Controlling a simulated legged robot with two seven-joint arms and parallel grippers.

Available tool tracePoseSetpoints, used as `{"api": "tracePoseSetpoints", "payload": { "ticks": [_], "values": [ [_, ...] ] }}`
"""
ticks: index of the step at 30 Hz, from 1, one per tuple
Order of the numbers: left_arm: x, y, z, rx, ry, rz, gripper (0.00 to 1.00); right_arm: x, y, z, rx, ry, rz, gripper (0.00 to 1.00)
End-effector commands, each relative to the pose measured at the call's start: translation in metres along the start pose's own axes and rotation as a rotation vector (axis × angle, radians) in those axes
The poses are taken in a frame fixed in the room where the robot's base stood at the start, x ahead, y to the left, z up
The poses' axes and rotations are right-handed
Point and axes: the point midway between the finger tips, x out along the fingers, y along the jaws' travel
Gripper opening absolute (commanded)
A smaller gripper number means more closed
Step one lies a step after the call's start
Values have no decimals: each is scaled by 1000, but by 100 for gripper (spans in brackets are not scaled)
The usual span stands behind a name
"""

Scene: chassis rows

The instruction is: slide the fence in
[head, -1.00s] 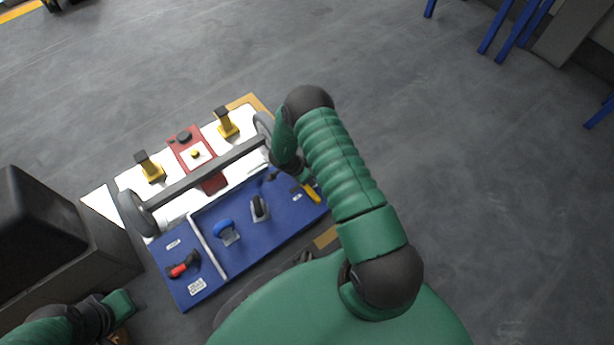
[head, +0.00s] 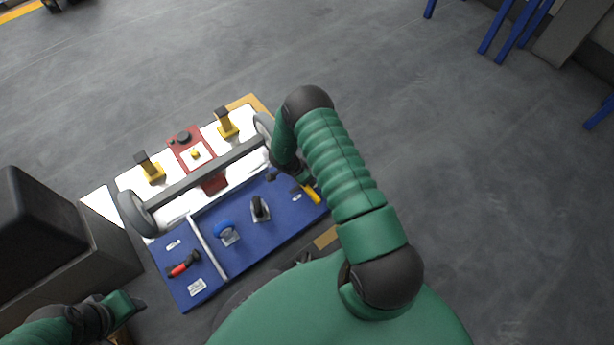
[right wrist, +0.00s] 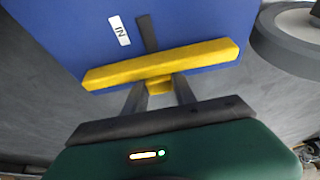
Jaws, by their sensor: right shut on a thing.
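The yellow fence (head: 312,194) is at the right end of the blue panel, partly hidden by my right arm in the head view. In the right wrist view the fence (right wrist: 120,73) is a yellow bar lying across the panel's edge. My right gripper (right wrist: 159,87) is shut on the small yellow block at the middle of the bar. A dark slot (right wrist: 147,32) runs from the bar into the panel, beside a white "IN" label (right wrist: 119,30). My left gripper (head: 136,304) is at the lower left, away from the fence; its jaws are unclear.
The blue panel (head: 262,238) bears a blue caster (head: 226,232), a dark-wheeled caster (head: 260,208) and a red-handled part (head: 183,266). Behind is a white board with a wheeled axle (head: 205,174). A dark box (head: 40,225) stands left.

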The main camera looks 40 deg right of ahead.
Motion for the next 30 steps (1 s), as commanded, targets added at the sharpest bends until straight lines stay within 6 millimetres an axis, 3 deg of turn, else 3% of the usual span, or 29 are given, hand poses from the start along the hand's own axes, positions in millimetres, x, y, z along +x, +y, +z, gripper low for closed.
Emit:
{"api": "tracePoseSetpoints", "payload": {
  "ticks": [17, 24, 30],
  "values": [
    [-2, 0, 0, 0, 0, 0, 42, -3, -2, 2, -1, -1, -3, 0],
    [-24, 0, -6, 0, 0, 0, 42, -21, -1, 41, -3, -4, -2, 0],
    [-27, 0, -6, 0, 0, 0, 42, -26, -1, 60, -1, -3, -3, 0]
  ]
}}
